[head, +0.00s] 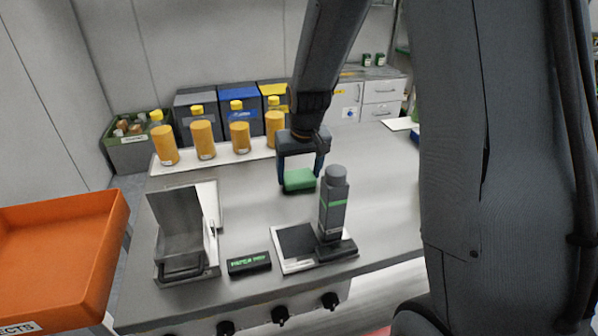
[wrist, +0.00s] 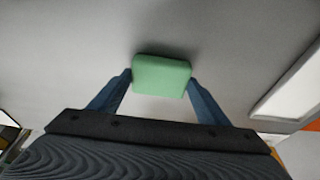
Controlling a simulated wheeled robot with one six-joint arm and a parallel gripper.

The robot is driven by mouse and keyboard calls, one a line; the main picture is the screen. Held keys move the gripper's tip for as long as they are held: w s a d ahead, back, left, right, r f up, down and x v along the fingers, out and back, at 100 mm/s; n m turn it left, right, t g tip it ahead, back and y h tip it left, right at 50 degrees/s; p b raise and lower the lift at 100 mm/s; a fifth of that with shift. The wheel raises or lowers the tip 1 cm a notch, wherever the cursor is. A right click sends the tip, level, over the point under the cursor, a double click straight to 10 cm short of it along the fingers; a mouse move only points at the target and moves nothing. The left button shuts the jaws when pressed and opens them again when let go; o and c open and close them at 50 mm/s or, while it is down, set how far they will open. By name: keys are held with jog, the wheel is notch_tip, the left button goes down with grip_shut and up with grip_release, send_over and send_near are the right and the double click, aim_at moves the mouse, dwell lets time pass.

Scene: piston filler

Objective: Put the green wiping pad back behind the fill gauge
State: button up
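The green wiping pad (head: 299,180) is between the two fingers of my gripper (head: 302,170), above the bench in the head view. In the wrist view the pad (wrist: 161,76) spans the gap between the fingertips (wrist: 160,82), with a finger against each side. The fill gauge (head: 334,205) is a grey upright column with a green band, standing on a dark base to the right of and nearer than the pad. The gauge is not recognisable in the wrist view. I cannot tell exactly how high the pad is above the bench.
Several orange bottles with yellow caps (head: 203,139) stand on a white strip at the back. A grey open-lidded device (head: 180,240) and a black display box (head: 249,262) stand at the front. An orange bin (head: 60,255) is at left. The bench middle (head: 250,205) is clear.

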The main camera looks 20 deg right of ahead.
jog(key=o, duration=0.4)
jog(key=b+v, duration=0.1)
jog(key=v, duration=1.1)
jog(key=shift+r, duration=0.2)
